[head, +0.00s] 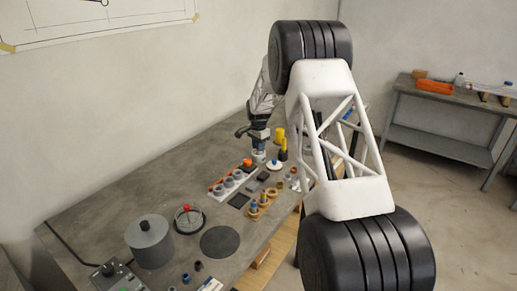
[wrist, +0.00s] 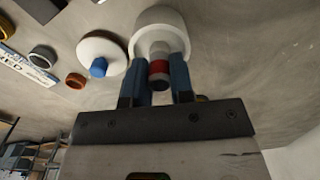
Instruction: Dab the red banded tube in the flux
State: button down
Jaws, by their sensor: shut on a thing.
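My gripper (wrist: 159,85) is shut on the red banded tube (wrist: 158,69), a grey tube with a red band, held between two blue fingers. The tube's far end meets the mouth of a round white pot (wrist: 160,20), apparently the flux pot; how deep it reaches is hidden. In the head view my gripper (head: 259,141) points down at the pot (head: 258,157). The tube cannot be made out there. A white lid with a blue knob (wrist: 101,57) lies beside the pot; it also shows in the head view (head: 274,164).
Yellow-topped items (head: 281,142) stand close to the right of my gripper. A white rack with several grey rings (head: 231,182), small rings and wooden pieces lie nearer. A grey lidded canister (head: 150,243) and a dark round mat (head: 220,242) are at the front. The bench's back left is clear.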

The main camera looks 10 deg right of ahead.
jog(key=shift+r, duration=2.2)
